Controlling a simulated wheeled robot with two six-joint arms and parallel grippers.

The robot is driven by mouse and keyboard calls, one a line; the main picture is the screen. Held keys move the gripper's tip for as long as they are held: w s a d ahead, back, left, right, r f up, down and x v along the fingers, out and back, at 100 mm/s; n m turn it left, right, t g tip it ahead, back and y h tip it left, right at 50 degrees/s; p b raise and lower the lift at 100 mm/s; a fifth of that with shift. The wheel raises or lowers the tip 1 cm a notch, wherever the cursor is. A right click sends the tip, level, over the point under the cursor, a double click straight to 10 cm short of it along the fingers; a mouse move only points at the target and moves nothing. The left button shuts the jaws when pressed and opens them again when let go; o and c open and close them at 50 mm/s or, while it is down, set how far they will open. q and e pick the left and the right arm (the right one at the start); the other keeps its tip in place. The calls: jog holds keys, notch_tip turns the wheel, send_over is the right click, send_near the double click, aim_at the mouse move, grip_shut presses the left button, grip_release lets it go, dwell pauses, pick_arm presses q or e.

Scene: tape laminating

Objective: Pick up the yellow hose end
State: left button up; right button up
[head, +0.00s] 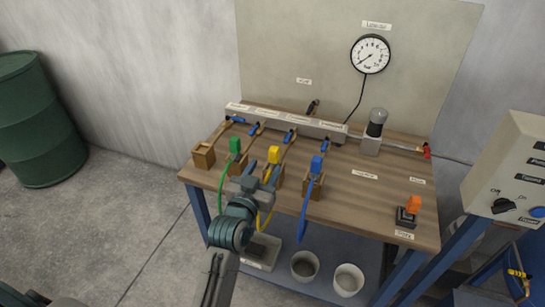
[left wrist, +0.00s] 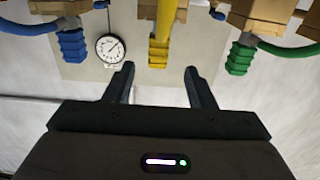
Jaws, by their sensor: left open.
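The yellow hose end (head: 274,154) stands upright in a wooden holder at the front of the workbench, its yellow hose hanging below. In the left wrist view the yellow hose end (left wrist: 158,50) lies between and beyond my two fingertips, with no finger closed on it. My left gripper (head: 263,172) is open and empty, just in front of the holder; its fingers also show in the left wrist view (left wrist: 159,72). The gripper and arm hide part of the holder and hose. My right gripper is not in view.
A green hose end (head: 235,145) and a blue hose end (head: 316,163) stand in holders on either side. An orange piece (head: 413,205) sits on the workbench (head: 365,200) at right. Two white buckets (head: 349,279) stand below. A control box (head: 512,180) is at far right.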

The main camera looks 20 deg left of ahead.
aim_at(271, 156)
pick_arm(q)
jog(key=w, duration=0.4)
jog(key=shift+w+p, duration=0.15)
jog(key=shift+p, duration=0.25)
jog(key=shift+w+d, duration=0.1)
jog(key=shift+w, duration=0.2)
jog(key=w+p, duration=0.1)
jog(key=w, duration=0.1)
jog(key=w+p, duration=0.1)
jog(key=w, duration=0.1)
jog(key=shift+w+d+f, duration=0.1)
jog(key=shift+d+f, duration=0.05)
jog(key=shift+d, duration=0.05)
jog(key=shift+w+f, duration=0.1)
grip_shut()
